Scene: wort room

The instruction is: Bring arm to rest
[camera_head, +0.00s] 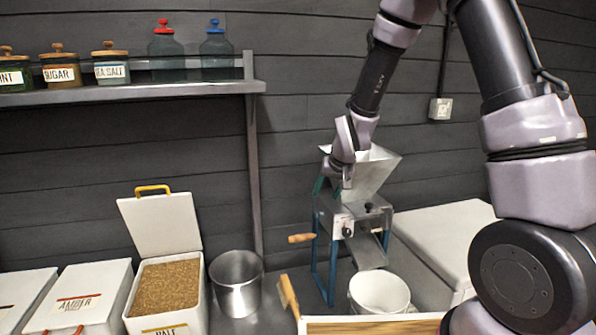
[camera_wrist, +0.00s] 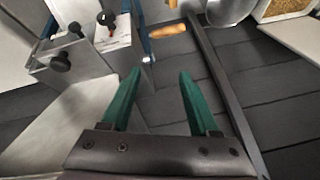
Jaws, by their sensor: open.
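My gripper (camera_wrist: 160,85) shows in the wrist view with its two green fingers spread apart and nothing between them. In the head view my arm reaches down from the top right, and the gripper (camera_head: 322,186) is beside the grain mill's hopper, partly hidden by the wrist. The mill has a metal hopper (camera_head: 372,172), a blue frame (camera_head: 331,262) and a crank with a wooden handle (camera_head: 301,238). In the wrist view the wooden handle (camera_wrist: 167,31) lies beyond the fingertips, and the hopper (camera_wrist: 72,125) is at the left, close to the left finger.
An open malt bin (camera_head: 165,287) with its lid up stands at the lower left, beside a metal pot (camera_head: 236,283). A white bucket (camera_head: 379,292) sits under the mill's chute. A shelf (camera_head: 130,91) with jars and its post (camera_head: 254,170) stand to the left of the mill.

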